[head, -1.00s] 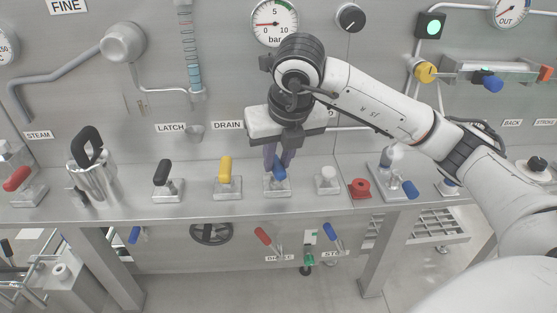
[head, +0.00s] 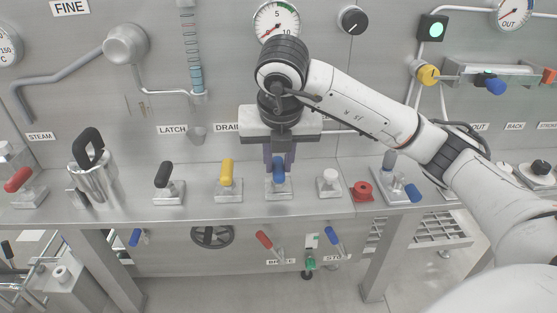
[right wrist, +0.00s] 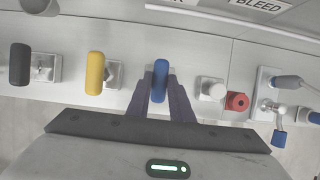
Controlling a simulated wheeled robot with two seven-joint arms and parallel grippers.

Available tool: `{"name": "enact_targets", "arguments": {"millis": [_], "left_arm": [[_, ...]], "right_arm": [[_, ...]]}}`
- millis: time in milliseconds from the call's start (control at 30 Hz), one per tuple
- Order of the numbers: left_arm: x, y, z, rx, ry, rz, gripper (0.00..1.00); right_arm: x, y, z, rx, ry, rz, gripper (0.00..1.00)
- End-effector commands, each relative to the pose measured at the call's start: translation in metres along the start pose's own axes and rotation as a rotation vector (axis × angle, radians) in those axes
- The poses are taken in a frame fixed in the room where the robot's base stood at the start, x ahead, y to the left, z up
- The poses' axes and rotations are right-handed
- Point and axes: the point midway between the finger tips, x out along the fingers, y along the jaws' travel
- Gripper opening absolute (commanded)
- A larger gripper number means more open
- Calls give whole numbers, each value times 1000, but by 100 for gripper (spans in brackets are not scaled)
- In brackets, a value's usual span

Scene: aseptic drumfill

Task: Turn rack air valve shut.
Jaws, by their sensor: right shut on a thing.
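A valve with a blue lever (head: 278,171) stands on the bench shelf, on a grey base plate, to the right of the yellow-lever valve. My right gripper (head: 279,160) comes down on it from above, with its fingers on either side of the lever. It is shut on the blue lever. In the right wrist view the blue lever (right wrist: 160,80) sits between the two dark fingers (right wrist: 161,98) and points straight away from the wrist. Any label for this valve is hidden behind my gripper or too small to read. My left gripper is out of view.
A yellow-lever valve (head: 226,174) and a black-lever valve (head: 163,176) stand to the left. A white knob (head: 330,182) and a red knob (head: 362,191) are close on the right. The panel with a bar gauge (head: 277,22) rises behind.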

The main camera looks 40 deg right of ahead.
Motion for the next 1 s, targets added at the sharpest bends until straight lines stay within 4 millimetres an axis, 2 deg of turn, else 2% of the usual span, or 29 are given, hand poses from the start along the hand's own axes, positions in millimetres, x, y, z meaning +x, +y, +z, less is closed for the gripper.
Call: {"name": "enact_targets", "arguments": {"millis": [33,133,467,567,800,1000], "left_arm": [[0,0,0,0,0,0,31],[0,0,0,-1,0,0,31],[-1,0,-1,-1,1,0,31],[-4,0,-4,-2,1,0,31],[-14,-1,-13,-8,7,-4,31],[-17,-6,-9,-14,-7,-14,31]], "right_arm": [[-1,0,2,6,-4,1,21],[-1,0,1,6,-3,1,38],[-3,0,1,2,-2,1,38],[-13,0,2,2,-5,2,38],[-60,-1,4,3,-9,2,38],[-90,0,3,3,-7,2,38]]}}
